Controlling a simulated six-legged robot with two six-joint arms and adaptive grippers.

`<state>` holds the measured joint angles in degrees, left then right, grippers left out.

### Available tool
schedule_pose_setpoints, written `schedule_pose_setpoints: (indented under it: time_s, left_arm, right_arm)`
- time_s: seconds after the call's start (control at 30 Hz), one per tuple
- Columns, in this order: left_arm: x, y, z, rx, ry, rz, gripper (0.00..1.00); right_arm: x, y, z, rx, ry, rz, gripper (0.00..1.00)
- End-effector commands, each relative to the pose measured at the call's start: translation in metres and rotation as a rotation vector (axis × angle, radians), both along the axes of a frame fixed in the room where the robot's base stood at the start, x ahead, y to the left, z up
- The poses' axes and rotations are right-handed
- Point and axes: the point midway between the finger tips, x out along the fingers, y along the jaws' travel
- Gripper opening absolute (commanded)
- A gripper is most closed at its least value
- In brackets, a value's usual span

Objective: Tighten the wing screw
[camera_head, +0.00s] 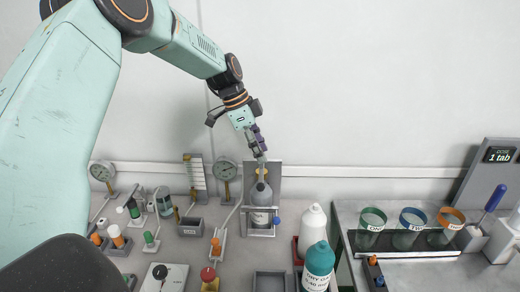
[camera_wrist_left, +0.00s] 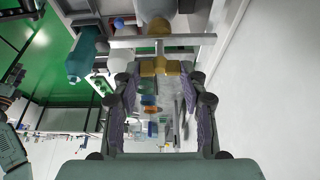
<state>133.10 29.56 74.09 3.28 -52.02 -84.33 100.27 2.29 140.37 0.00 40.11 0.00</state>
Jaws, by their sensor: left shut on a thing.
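The brass wing screw (camera_wrist_left: 160,68) sits between the fingertips of my left gripper (camera_wrist_left: 160,78) in the wrist view, on a stem below a pale metal bar. My left gripper (camera_head: 261,156) is shut on it, pointing down from above in the head view. Below it a grey bottle (camera_head: 262,196) with a white label stands upright in a metal frame (camera_head: 275,172) against the back wall. In the head view the fingers and the bottle top overlap, so the screw is hard to make out there.
A white bottle (camera_head: 312,226) and a teal-capped bottle (camera_head: 318,262) stand close on the right. Farther right is a rack of coloured-rim cups (camera_head: 410,222). The space above the bench is clear.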

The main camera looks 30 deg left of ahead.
Motion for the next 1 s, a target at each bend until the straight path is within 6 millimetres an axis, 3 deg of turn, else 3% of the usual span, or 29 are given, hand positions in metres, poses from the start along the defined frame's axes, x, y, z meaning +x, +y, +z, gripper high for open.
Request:
schedule_pose_setpoints:
  time_s: [0.27,0.3,0.57,0.87,1.0]
  left_arm:
    - [0.001,0.001,0.001,0.003,-0.003,-0.003,0.11]
    - [0.001,0.001,0.001,0.003,-0.004,-0.001,0.44]
    - [0.000,0.000,0.001,0.001,-0.002,0.000,0.66]
    - [0.000,0.000,0.001,0.000,-0.001,0.000,0.66]
    - [-0.001,0.004,0.012,0.000,-0.005,0.001,0.66]
  right_arm:
    - [0.000,0.000,0.000,0.000,0.000,0.000,0.40]
    - [0.000,0.000,0.000,0.000,0.000,0.000,0.40]
    - [0.000,0.000,0.000,0.000,0.000,0.000,0.40]
    - [0.000,0.000,0.000,0.000,0.000,0.000,0.40]
    - [0.000,0.000,0.000,0.000,0.000,0.000,0.40]
